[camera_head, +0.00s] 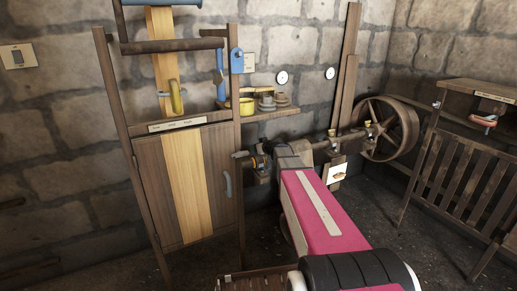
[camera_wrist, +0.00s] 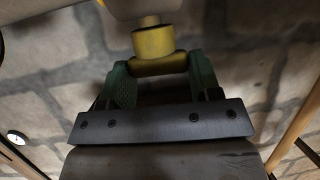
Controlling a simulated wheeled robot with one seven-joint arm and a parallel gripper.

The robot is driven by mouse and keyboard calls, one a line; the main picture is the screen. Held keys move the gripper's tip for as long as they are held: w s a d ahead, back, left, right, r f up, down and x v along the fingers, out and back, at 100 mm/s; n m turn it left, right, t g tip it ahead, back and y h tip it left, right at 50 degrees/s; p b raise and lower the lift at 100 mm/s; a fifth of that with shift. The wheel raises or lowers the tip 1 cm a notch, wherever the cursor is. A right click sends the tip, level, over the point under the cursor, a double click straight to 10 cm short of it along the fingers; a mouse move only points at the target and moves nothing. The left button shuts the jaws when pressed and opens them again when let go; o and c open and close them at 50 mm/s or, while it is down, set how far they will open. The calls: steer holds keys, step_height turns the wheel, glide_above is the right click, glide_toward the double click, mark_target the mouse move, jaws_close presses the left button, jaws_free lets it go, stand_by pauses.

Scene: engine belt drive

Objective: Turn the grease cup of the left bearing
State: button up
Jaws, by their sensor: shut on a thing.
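A brass-yellow grease cup (camera_wrist: 153,43) shows in the wrist view, between the two green-padded fingers of my gripper (camera_wrist: 160,72). The fingers are shut on its wider lower part. In the head view my gripper (camera_head: 264,156) is at the left end of the shaft, by the left bearing (camera_head: 261,178). The held cup is mostly hidden there by my gripper and arm. The cup's turn angle cannot be told.
More yellow cups (camera_head: 332,132) sit along the shaft (camera_head: 322,144), towards a large spoked wheel (camera_head: 390,128). A small shelf (camera_head: 268,113) holds a yellow pot (camera_head: 246,106). A slatted wooden stand (camera_head: 465,170) is at right.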

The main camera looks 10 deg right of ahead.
steer(key=shift+s+m+h, duration=0.1)
steer(key=shift+m+h, duration=0.5)
steer(key=shift+h, duration=0.1)
steer(key=o, duration=0.9)
steer(key=v, duration=1)
steer(key=shift+s, duration=0.45)
